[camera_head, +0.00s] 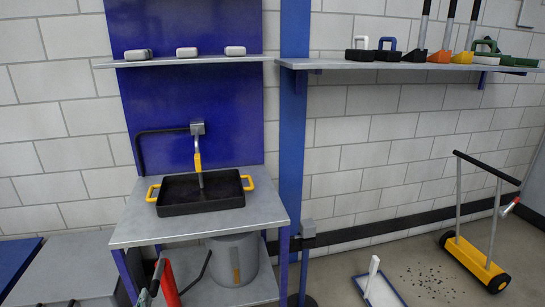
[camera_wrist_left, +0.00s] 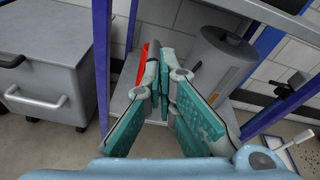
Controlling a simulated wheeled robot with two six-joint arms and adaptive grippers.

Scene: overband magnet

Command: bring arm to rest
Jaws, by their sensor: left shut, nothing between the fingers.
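My left gripper (camera_wrist_left: 165,68) is shut and empty, its teal fingers together in the left wrist view. In the head view only a small part of my left gripper (camera_head: 146,296) shows at the bottom edge, in front of the workbench's lower shelf. A red object (camera_head: 168,284) is close behind it there. The red object also shows in the left wrist view (camera_wrist_left: 143,66), partly hidden by the fingers; I cannot tell the gap between them. My right gripper is in neither view.
The workbench (camera_head: 130,234) carries a black tray with yellow handles (camera_head: 202,207). A grey bucket (camera_head: 234,262) stands on its lower shelf. A grey drawer cabinet (camera_wrist_left: 50,70) stands left. A yellow push sweeper (camera_head: 474,262) and a white dustpan (camera_head: 380,292) are on the floor at right.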

